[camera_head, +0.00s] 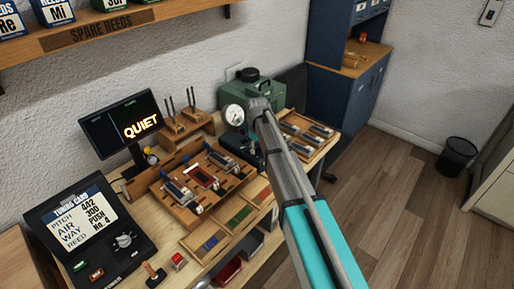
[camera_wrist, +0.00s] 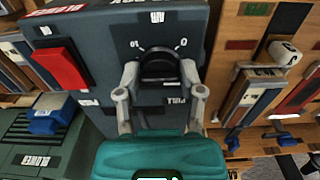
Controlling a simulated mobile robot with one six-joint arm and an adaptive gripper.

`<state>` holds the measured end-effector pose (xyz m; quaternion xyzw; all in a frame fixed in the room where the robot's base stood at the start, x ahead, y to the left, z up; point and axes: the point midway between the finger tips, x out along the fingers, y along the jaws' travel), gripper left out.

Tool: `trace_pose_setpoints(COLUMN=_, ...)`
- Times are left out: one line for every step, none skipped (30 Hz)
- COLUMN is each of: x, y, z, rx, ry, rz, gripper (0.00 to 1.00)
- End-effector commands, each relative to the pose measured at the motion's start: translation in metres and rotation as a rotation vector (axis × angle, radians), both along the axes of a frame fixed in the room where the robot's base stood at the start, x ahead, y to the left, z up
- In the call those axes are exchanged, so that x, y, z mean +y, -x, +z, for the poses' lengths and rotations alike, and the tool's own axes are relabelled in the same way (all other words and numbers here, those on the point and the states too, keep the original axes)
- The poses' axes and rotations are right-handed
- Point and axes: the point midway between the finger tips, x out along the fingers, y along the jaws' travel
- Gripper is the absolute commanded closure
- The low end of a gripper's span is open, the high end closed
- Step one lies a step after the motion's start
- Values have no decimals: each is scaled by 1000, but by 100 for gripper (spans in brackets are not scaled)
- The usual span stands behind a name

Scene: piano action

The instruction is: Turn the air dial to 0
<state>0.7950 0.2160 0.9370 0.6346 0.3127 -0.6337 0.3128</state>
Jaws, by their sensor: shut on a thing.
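The air dial (camera_wrist: 159,62) is a round black knob on a dark grey panel (camera_wrist: 110,45) in the wrist view, with a "0" mark above right of it and a "10" mark above left. My gripper (camera_wrist: 160,74) is closed around the dial, one grey finger on each side. Its pointer is too dark to read. In the head view my arm reaches back to the green blower unit (camera_head: 252,88) with a round white gauge (camera_head: 234,115); the arm hides the dial there.
A red switch (camera_wrist: 61,67) sits left of the dial in the wrist view. Open floor (camera_head: 415,215) lies right.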

Motion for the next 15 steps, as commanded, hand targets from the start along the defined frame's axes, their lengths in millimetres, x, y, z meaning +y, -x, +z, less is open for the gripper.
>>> trace_pose_setpoints(x=-1, y=2, z=-1, rx=4, ry=2, rz=45, gripper=98)
trace_pose_setpoints(x=-1, y=2, z=-1, rx=5, ry=1, rz=73, gripper=98)
trace_pose_setpoints(x=-1, y=2, z=-1, rx=5, ry=1, rz=112, gripper=98)
trace_pose_setpoints(x=-1, y=2, z=-1, rx=5, ry=2, rz=140, gripper=98)
trace_pose_setpoints(x=-1, y=2, z=-1, rx=5, ry=2, rz=168, gripper=98)
trace_pose_setpoints(x=-1, y=2, z=-1, rx=5, ry=2, rz=207, gripper=98)
trace_pose_setpoints(x=-1, y=2, z=-1, rx=5, ry=2, rz=235, gripper=98)
trace_pose_setpoints(x=-1, y=2, z=-1, rx=5, ry=2, rz=263, gripper=98)
trace_pose_setpoints(x=-1, y=2, z=-1, rx=5, ry=2, rz=302, gripper=98)
trace_pose_setpoints(x=-1, y=2, z=-1, rx=5, ry=2, rz=330, gripper=98)
trace_pose_setpoints(x=-1, y=2, z=-1, rx=5, ry=2, rz=358, gripper=98)
trace_pose_setpoints(x=-1, y=2, z=-1, rx=5, ry=1, rz=396, gripper=98)
trace_pose_setpoints(x=-1, y=2, z=-1, rx=5, ry=1, rz=424, gripper=98)
trace_pose_setpoints(x=-1, y=2, z=-1, rx=5, ry=1, rz=451, gripper=98)
trace_pose_setpoints(x=-1, y=2, z=-1, rx=5, ry=1, rz=487, gripper=98)
